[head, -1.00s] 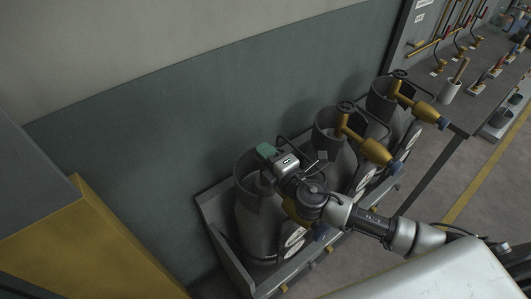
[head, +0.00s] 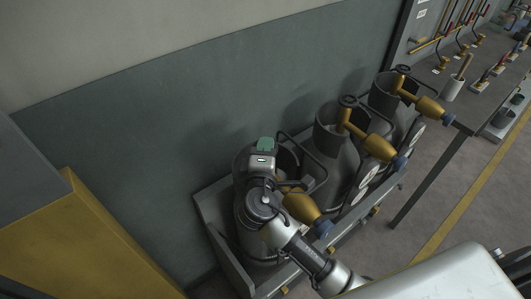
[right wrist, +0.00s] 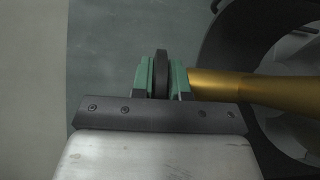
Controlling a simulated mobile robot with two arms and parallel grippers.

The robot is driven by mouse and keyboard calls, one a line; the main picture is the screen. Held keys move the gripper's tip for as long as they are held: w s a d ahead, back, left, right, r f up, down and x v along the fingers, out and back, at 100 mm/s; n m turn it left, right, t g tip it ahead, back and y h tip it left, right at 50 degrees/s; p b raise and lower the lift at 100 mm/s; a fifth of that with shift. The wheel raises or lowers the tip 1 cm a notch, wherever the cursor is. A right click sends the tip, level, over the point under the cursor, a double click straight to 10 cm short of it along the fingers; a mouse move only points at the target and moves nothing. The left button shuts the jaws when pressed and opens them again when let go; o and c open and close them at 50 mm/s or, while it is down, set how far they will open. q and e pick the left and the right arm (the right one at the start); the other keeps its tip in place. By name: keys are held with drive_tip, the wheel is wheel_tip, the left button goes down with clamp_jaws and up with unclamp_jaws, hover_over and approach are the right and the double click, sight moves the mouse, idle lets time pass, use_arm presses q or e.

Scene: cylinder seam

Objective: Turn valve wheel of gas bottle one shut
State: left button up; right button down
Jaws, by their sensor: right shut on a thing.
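Three grey gas bottles stand in a row in a rack. My right gripper (head: 265,145) is at the top of the leftmost bottle (head: 248,225), inside its collar. In the right wrist view its green fingers (right wrist: 161,78) are shut on a dark valve wheel (right wrist: 161,62), seen edge-on between them. A brass valve body (right wrist: 250,87) reaches right from the wheel. In the head view the brass regulator (head: 302,207) shows beside my wrist, while the wheel is hidden by my gripper. My left gripper is in neither view.
The middle bottle (head: 335,165) and the far bottle (head: 384,98) carry their own brass regulators close to the right. The rack (head: 222,240) has a raised edge. A grey wall is behind, a yellow-sided cabinet (head: 85,250) at left, a workbench (head: 455,110) at upper right.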

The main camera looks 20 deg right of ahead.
drive_tip(key=m+h+b, duration=0.1)
drive_tip(key=m+g+h, duration=0.1)
drive_tip(key=h, duration=0.1)
drive_tip(key=shift+f+g+b, duration=0.25)
drive_tip(key=shift+g+b, duration=0.05)
drive_tip(key=shift+b, duration=0.05)
drive_tip(key=shift+r+m+g+h+b, duration=0.1)
drive_tip(key=shift+m+g+h+b, duration=0.4)
drive_tip(key=shift+m+g+h, duration=0.25)
drive_tip(key=shift+r, duration=0.1)
drive_tip(key=c, duration=1.1)
unclamp_jaws()
